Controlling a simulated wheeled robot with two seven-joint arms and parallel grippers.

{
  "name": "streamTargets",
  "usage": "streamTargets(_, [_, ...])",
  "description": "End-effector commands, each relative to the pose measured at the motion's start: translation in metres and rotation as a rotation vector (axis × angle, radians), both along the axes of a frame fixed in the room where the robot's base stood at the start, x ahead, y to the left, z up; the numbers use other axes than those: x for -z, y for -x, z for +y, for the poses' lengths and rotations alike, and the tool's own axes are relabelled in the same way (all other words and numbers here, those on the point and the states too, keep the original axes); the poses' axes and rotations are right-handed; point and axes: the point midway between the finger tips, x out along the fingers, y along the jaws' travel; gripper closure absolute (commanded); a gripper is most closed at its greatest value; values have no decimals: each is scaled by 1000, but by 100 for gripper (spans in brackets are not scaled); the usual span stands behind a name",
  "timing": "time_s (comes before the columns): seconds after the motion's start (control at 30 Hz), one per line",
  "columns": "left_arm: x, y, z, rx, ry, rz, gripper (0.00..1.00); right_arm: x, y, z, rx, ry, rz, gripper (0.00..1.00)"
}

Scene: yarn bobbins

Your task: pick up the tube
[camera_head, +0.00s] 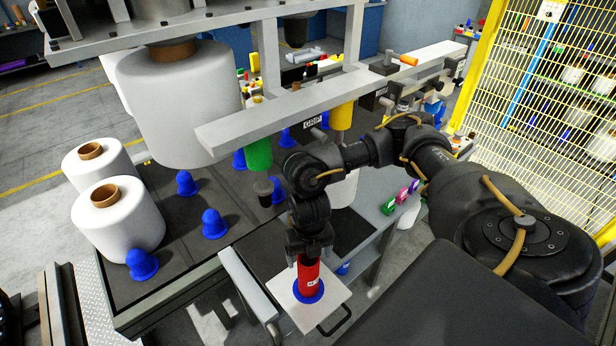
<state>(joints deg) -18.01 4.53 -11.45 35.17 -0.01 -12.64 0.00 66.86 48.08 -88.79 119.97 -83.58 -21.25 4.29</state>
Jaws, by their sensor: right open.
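A red tube (308,278) with a small white label stands upright on a blue round base (308,297). The base sits on a pale square plate (334,296) with a dark handle at its right corner. My right gripper (309,256) points down at the top of the red tube. Its fingers are open and appear to be at or around the tube's upper end; contact is too small to tell. My left gripper is not in view.
White yarn bobbins (119,219) and several blue pegs (214,224) occupy the dark table at left. A long pale beam (300,106) runs above my right forearm. A grey rail (247,284) lies left of the plate. A yellow mesh fence (560,75) stands at right.

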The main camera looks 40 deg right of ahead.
Motion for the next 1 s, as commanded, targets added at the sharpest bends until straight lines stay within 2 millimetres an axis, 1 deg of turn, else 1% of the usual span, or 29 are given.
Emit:
streamTargets(0.03, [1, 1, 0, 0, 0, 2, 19, 8, 0, 1, 2, -1, 2, 19])
streamTargets(0.1, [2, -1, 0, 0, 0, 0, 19, 13, 0, 1, -1, 0, 1, 19])
streamTargets(0.17, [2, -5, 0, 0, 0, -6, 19, 15, -1, 1, -2, -1, 1, 19])
streamTargets(0.33, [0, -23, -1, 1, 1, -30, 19, 17, -1, 1, -2, -1, -1, 19])
streamTargets(0.4, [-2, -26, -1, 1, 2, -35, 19, 24, 0, 1, -2, 0, 2, 19])
streamTargets(0.47, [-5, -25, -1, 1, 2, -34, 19, 32, 0, 0, 0, 2, 4, 19])
streamTargets(0.5, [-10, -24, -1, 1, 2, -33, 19, 36, -1, -1, 0, 2, 4, 19])
streamTargets(0.57, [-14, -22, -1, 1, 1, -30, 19, 45, -1, -2, 1, 3, 3, 19])
streamTargets(0.6, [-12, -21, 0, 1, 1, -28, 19, 52, -1, -1, -2, 2, 2, 19])
streamTargets(0.7, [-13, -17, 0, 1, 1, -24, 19, 63, -2, 0, -3, 1, 1, 19])
streamTargets(0.8, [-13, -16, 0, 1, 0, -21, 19, 67, -2, 0, -4, 0, -1, 19])
streamTargets(0.97, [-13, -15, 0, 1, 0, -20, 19, 68, -2, 0, -5, -1, -1, 19])
streamTargets(1.0, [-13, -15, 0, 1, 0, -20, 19, 68, -2, 0, -4, -1, -1, 21])
